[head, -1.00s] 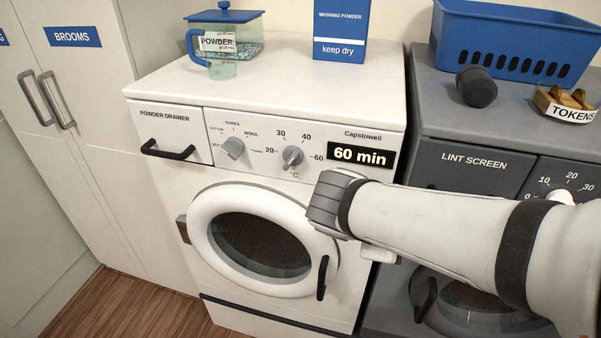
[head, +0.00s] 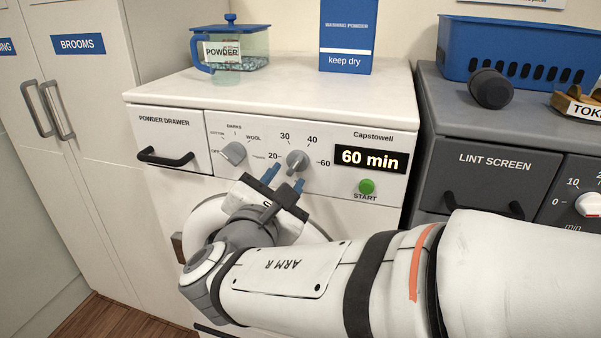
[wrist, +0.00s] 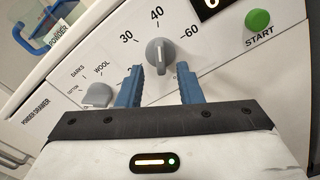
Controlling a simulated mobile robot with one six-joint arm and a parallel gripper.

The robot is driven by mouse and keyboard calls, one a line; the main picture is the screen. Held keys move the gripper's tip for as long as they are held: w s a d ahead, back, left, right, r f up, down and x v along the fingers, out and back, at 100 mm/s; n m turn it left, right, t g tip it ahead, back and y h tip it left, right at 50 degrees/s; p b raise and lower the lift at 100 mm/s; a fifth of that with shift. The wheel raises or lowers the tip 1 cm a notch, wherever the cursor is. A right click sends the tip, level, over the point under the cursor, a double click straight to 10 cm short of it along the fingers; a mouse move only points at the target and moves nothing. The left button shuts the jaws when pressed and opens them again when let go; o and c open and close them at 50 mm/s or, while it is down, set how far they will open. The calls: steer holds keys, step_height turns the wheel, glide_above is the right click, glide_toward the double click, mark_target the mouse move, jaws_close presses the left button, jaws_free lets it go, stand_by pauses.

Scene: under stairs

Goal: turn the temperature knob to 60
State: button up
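The temperature knob (head: 297,160) is a grey dial on the white washer's panel, ringed by 20, 30, 40 and 60. It also shows in the wrist view (wrist: 160,54), where its pale mark appears to point up near 40. My gripper (head: 284,178) is open, with two blue fingers just below and in front of the knob. In the wrist view, the fingers of my gripper (wrist: 160,74) stand left and right of the knob with gaps on both sides. Nothing is between them but the knob beyond; contact cannot be seen. The left finger partly covers the 20 label there.
The programme knob (head: 233,153) is left of the temperature knob. The green START button (head: 366,187) and "60 min" display (head: 371,159) are to the right. The powder drawer handle (head: 165,157) sticks out at left. A grey machine (head: 500,125) stands right. My arm hides much of the door.

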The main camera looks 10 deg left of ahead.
mark_target(293, 169)
steer(key=shift+w+d, duration=0.15)
steer(key=shift+w, duration=1.45)
